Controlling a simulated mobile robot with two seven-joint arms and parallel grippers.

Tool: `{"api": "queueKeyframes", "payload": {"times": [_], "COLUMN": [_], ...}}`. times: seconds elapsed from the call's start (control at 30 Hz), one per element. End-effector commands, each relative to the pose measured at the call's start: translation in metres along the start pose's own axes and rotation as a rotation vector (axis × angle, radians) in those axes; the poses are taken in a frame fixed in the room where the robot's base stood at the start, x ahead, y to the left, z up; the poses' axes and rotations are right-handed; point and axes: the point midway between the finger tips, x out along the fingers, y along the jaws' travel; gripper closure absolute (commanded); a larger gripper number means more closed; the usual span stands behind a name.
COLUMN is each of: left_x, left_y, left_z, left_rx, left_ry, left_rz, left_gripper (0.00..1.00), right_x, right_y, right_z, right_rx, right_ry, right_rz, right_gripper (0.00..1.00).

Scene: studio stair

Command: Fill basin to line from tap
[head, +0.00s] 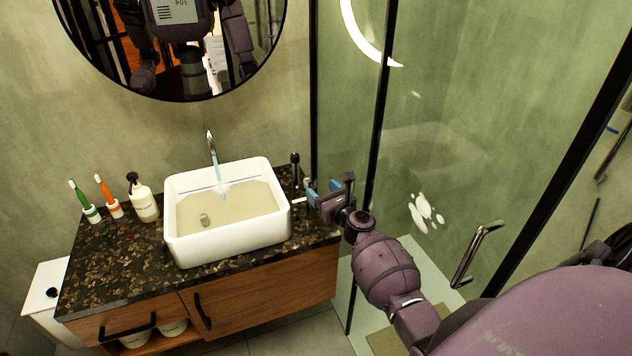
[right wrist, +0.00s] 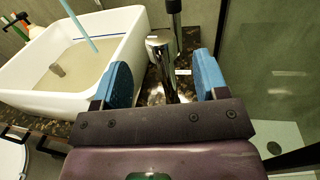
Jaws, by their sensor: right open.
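The white basin (head: 176,235) stands on the dark stone counter. A blue line (head: 205,188) runs along its inner back wall, just above the beige surface inside. The chrome tap (head: 211,146) stands behind it and a pale blue stream (head: 222,182) falls into the basin. The exact water level is hard to tell. My right gripper (head: 322,190) is open at the counter's right end, beside the basin. In the right wrist view its blue fingers (right wrist: 166,78) are apart, with a short chrome post (right wrist: 160,47) beyond and between them, apparently untouched. My left gripper is out of view.
A dark upright item (head: 295,163) stands at the back right. A glass shower screen (head: 345,110) rises close to my right gripper.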

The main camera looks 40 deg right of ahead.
Motion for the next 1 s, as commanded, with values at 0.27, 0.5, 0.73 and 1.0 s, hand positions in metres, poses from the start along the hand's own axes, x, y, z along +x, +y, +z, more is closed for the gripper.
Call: {"api": "queueKeyframes", "payload": {"times": [0.27,0.5,0.73,1.0], "left_x": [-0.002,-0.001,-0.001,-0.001], "left_y": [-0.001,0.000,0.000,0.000], "left_z": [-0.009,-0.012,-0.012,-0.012], "left_rx": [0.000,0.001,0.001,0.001], "left_ry": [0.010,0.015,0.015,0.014], "left_rz": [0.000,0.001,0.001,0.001], "left_gripper": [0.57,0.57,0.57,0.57], "right_x": [-0.032,-0.038,-0.038,-0.038], "right_y": [0.000,0.000,0.000,0.000], "right_z": [0.001,0.000,0.000,0.000], "right_rx": [-0.001,-0.001,-0.001,-0.001], "right_ry": [0.000,0.000,0.000,0.000], "right_rz": [0.000,0.000,0.000,0.000], "right_gripper": [0.33,0.33,0.33,0.33]}}
